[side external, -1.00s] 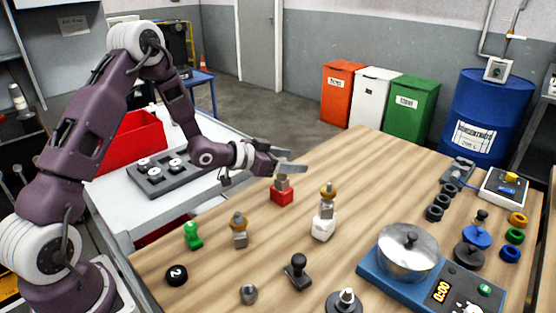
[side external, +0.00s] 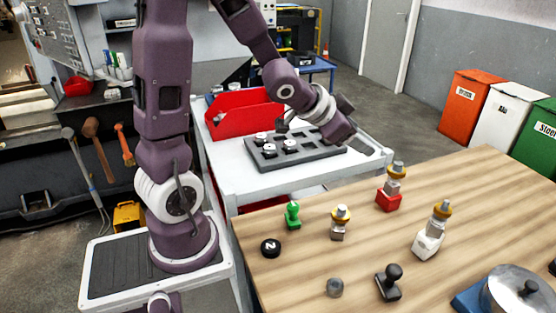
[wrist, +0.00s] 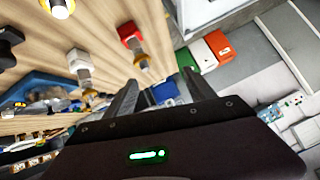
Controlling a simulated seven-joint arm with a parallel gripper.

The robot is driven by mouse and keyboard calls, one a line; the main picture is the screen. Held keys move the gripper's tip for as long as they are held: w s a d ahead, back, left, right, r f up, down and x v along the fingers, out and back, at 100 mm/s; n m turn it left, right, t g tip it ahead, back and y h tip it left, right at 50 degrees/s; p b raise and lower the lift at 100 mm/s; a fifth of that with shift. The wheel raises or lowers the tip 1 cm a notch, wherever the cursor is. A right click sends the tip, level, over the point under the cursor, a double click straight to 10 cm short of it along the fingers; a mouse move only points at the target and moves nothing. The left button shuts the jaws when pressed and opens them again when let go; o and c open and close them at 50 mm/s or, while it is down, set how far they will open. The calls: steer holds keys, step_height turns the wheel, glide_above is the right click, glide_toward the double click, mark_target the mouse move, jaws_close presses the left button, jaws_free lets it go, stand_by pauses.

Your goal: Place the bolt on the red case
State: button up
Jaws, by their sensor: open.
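The red case (side external: 388,201) stands on the wooden table. A grey bolt (side external: 393,187) with a gold ring stands upright on top of it. The red case also shows in the wrist view (wrist: 129,31), with the gold-ringed bolt on it. My gripper (side external: 368,124) is open and empty, to the left of the red case and apart from it, over the edge of the white cart. Its two spread fingers show in the wrist view (wrist: 160,82) with nothing between them.
A white case (side external: 427,245) carries a similar ringed bolt. Another ringed piece (side external: 340,222), a green figure (side external: 292,215), a black knob (side external: 270,248) and a black stamp (side external: 389,284) stand nearby. The white cart holds a grey tray (side external: 300,155) and a red bin (side external: 240,115).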

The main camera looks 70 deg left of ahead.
steer(key=s+d+r+g, duration=0.1)
steer(key=s+d, duration=0.2)
steer(key=s, duration=0.5)
steer(key=s+d+r+n+g, duration=0.1)
steer(key=s+d+r+g, duration=0.1)
steer(key=s, duration=0.6)
steer(key=s+d+r+n+g+h, duration=0.1)
steer(key=s+d+r, duration=0.1)
steer(key=s+d, duration=0.3)
steer(key=s, duration=0.3)
steer(key=shift+s+r+g, duration=0.2)
steer(key=shift+g, duration=0.2)
